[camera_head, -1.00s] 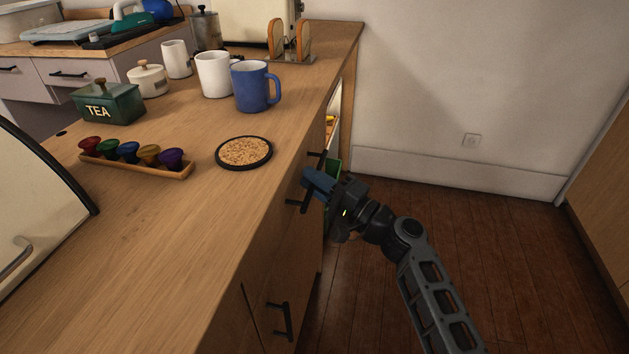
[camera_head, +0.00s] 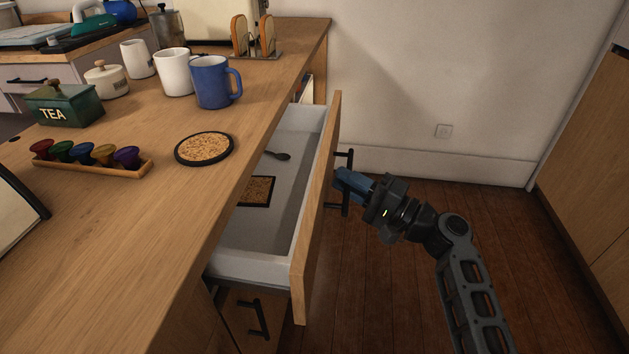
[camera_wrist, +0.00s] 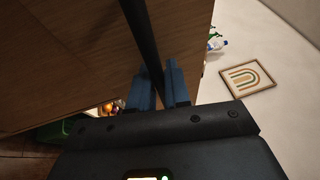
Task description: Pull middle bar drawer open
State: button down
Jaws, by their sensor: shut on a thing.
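The drawer (camera_head: 318,200) under the bar counter stands well open. Its wooden front is far out from the cabinet, and its pale inside shows a dark spoon (camera_head: 278,155) and a cork-like mat with a dark rim (camera_head: 258,190). A black bar handle (camera_head: 346,200) is on the drawer's outer face. My gripper (camera_head: 342,183) is shut on this handle. In the wrist view the blue fingers (camera_wrist: 158,92) stand on both sides of the dark handle bar (camera_wrist: 146,45). The part of the handle between the fingers is hidden.
The wooden counter (camera_head: 130,215) holds a blue mug (camera_head: 212,82), white mugs, a tea box (camera_head: 65,104), a tray of colored cups (camera_head: 92,165) and a round cork coaster (camera_head: 205,148). Another handle (camera_head: 257,318) is lower left. Wooden floor (camera_head: 400,290) is clear right of the drawer.

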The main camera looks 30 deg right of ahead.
jog(key=s+d, duration=0.8)
jog(key=d, duration=0.3)
jog(key=shift+b, duration=0.45)
jog(key=shift+s+d+f, duration=0.1)
jog(key=c, duration=1.4)
grip_release()
jog(key=shift+c, duration=0.2)
jog(key=v, duration=0.7)
jog(key=shift+s+d, duration=0.2)
jog(key=shift+s, duration=0.1)
